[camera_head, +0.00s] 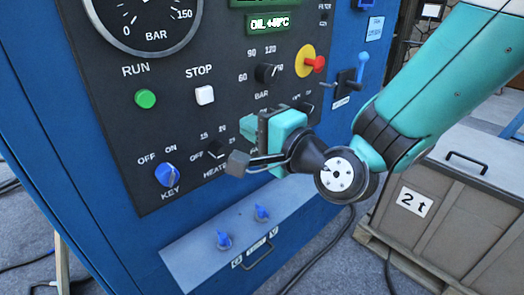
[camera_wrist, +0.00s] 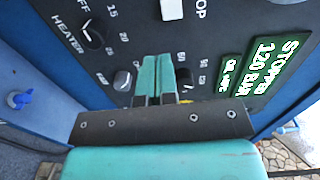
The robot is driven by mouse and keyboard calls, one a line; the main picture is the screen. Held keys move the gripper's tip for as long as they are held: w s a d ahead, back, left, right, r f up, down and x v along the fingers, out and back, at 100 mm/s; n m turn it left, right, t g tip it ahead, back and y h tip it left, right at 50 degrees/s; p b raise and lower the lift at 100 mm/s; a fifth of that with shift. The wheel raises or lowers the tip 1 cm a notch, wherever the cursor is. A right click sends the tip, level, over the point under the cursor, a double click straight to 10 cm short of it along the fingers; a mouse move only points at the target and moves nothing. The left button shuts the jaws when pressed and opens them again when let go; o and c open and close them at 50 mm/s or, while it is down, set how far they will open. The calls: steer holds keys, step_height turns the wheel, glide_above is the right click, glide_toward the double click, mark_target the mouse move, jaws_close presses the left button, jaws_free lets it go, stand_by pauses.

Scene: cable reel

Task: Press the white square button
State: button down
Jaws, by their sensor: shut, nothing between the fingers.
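The white square button (camera_head: 205,95) sits on the dark control panel under the label STOP, right of the green RUN button. In the wrist view the white button (camera_wrist: 171,10) is at the top edge, partly cut off, beyond my fingertips. My gripper (camera_head: 250,122) is in front of the panel, lower right of the white button and apart from it. In the wrist view my gripper (camera_wrist: 157,60) has its two teal fingers together, with nothing between them. It hides part of the panel around the lower knobs.
Near the button are the green button (camera_head: 145,99), a black knob (camera_head: 266,73), a red knob on a yellow disc (camera_head: 314,64), a heater knob (camera_head: 215,149) and a blue key switch (camera_head: 168,175). A lower ledge (camera_head: 190,262) bears two blue taps. A crate (camera_head: 440,230) stands right.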

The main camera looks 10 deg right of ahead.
steer(key=shift+b+v, duration=0.9)
steer(key=shift+r, duration=0.1)
steer(key=s+d+f+n+g+h+p, duration=0.1)
steer(key=s+d+n+g+h, duration=0.2)
steer(key=s+d+n+g, duration=0.2)
steer(key=s+d+f+n+g+h+p, duration=0.1)
steer(key=s+d+f+n+g+h, duration=0.1)
steer(key=s+d+n+g, duration=0.3)
steer(key=s+n+g+h, duration=0.1)
steer(key=s+n+g, duration=0.3)
steer(key=s+n, duration=0.3)
steer(key=shift+s+d+n+h, duration=0.2)
steer(key=shift+s+n+h, duration=0.1)
steer(key=shift+s, duration=0.3)
